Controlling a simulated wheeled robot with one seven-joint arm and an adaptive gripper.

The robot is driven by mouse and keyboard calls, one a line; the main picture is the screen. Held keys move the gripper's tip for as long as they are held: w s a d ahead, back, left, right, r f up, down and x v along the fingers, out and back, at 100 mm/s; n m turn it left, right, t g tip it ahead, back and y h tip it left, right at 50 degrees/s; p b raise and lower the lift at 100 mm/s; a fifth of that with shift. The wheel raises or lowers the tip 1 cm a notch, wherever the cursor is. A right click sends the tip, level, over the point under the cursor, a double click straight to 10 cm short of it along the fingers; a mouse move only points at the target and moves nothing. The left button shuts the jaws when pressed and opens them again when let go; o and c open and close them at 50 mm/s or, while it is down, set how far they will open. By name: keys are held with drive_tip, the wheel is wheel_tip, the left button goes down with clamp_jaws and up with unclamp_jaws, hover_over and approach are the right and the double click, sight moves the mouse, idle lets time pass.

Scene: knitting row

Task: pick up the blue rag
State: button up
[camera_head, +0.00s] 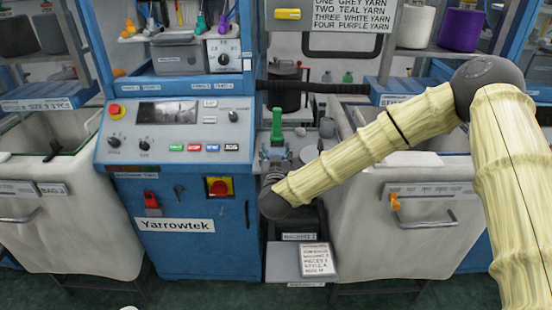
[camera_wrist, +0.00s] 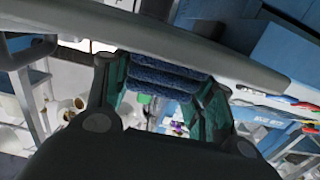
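The blue rag (camera_wrist: 168,76) is dark blue, textured and folded in layers. In the wrist view it lies between the two dark green fingers of my gripper (camera_wrist: 165,88). The fingers stand apart, one on each side of the rag, and the rag spans most of the gap. I cannot tell whether they press on it. A grey bar (camera_wrist: 240,65) crosses the view just above and hides the rag's upper part. In the head view my arm reaches to the middle of the machine row, and I cannot make out the gripper or the rag there.
A blue control cabinet (camera_head: 177,135) stands left of my arm. A white bin (camera_head: 60,225) stands at the left and another white bin (camera_head: 395,245) at the right, under my arm. A labelled box (camera_head: 303,262) sits low between them. Yarn cones (camera_wrist: 66,110) show in the wrist view.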

sight(275, 153)
drive_tip(key=shift+r, duration=0.1)
drive_tip(key=shift+r, duration=0.85)
drive_tip(key=shift+s+r+b, duration=0.1)
drive_tip(key=shift+r+b, duration=0.35)
drive_tip(key=shift+r, duration=0.45)
drive_tip(key=s+a+r+b, duration=0.1)
drive_tip(key=s+a+b, duration=0.1)
drive_tip(key=s, duration=1.3)
drive_tip(key=shift+s+a+r, duration=0.2)
drive_tip(key=shift+s+a, duration=0.1)
drive_tip(key=shift+a, duration=0.15)
